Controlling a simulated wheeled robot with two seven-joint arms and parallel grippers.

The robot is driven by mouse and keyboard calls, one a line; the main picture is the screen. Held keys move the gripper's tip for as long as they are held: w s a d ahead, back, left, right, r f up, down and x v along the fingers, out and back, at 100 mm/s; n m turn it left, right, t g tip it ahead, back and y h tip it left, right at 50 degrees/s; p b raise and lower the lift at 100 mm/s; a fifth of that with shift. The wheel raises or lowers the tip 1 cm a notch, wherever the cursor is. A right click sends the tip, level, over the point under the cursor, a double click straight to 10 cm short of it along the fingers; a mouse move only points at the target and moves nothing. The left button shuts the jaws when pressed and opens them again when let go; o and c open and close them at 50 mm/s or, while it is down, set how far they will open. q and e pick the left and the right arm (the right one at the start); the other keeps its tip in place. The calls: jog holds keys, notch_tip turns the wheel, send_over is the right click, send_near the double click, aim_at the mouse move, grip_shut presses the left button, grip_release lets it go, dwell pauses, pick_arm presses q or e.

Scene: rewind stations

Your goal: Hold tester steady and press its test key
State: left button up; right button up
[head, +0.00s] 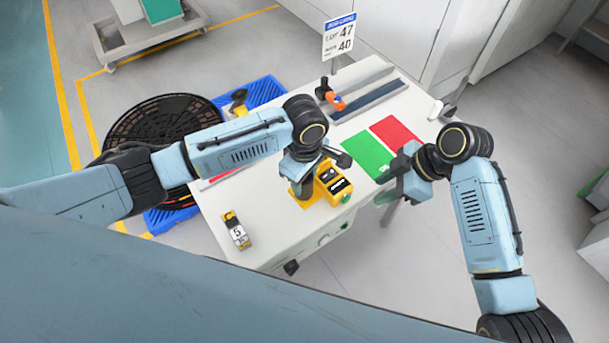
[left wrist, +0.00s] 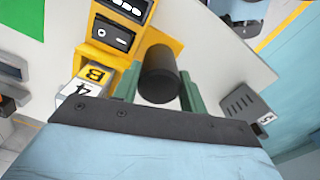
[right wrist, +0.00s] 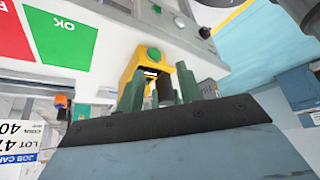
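The yellow tester (head: 330,183) with a dark display stands near the table's front edge. A green key (right wrist: 153,55) shows on its end in the right wrist view. My left gripper (head: 304,182) is at the tester. In the left wrist view its fingers (left wrist: 160,95) stand on both sides of the tester's black cylindrical handle (left wrist: 160,72) and look closed on it. My right gripper (head: 392,190) is right of the tester and apart from it. In the right wrist view its fingers (right wrist: 158,92) are parted with nothing gripped, and point towards the tester's green-key end.
On the white table (head: 280,235) are a green mat (head: 366,155), a red mat (head: 397,133), a small numbered yellow-and-white item (head: 236,230), an orange-and-black tool (head: 331,95) and a sign (head: 339,38). A black reel (head: 150,125) stands left. Floor right of the table is clear.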

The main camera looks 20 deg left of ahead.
grip_shut()
dwell(1.7)
